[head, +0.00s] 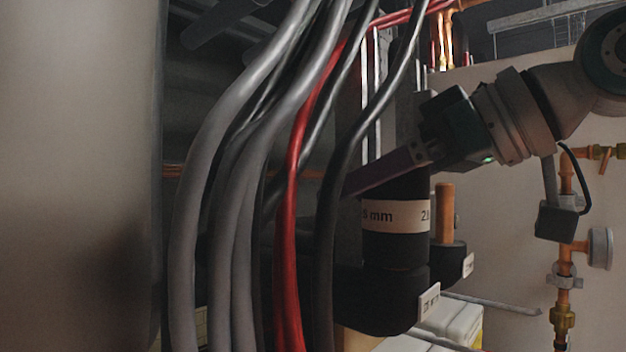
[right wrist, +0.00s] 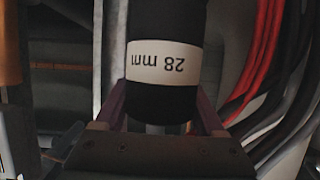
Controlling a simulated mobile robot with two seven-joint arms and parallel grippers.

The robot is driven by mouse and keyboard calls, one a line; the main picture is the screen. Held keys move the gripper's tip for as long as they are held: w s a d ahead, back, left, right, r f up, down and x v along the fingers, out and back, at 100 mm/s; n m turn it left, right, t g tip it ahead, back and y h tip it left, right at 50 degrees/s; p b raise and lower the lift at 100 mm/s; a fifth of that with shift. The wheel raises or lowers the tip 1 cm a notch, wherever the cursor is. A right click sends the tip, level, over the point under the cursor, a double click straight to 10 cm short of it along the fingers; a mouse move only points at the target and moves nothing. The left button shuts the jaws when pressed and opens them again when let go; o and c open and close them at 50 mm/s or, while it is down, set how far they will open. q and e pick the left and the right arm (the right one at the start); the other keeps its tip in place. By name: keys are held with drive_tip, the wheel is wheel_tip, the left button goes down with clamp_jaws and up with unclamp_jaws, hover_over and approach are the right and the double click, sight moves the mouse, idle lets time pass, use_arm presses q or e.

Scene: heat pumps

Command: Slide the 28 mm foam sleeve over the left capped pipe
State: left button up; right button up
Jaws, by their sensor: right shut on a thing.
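The black foam sleeve (head: 397,250) with a pale printed band stands upright right of the middle in the head view. In the right wrist view the sleeve (right wrist: 165,100) shows "28 mm" upside down between the purple fingers. My right gripper (head: 385,172) comes in from the right and is shut on the sleeve above its band. Below the sleeve is a thick black base (head: 380,302) with a small white tag. The left capped pipe is not visible; I cannot tell whether the sleeve is around it. My left gripper is not in view.
Thick grey hoses (head: 232,200) and a red hose (head: 296,170) hang close left of the sleeve. A copper pipe stub (head: 445,213) in a black base stands right behind it. Copper pipework with valves (head: 564,270) runs along the right wall.

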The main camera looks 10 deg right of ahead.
drive_tip(key=shift+f, duration=0.1)
drive_tip(key=o, duration=0.7)
drive_tip(key=shift+o, duration=0.2)
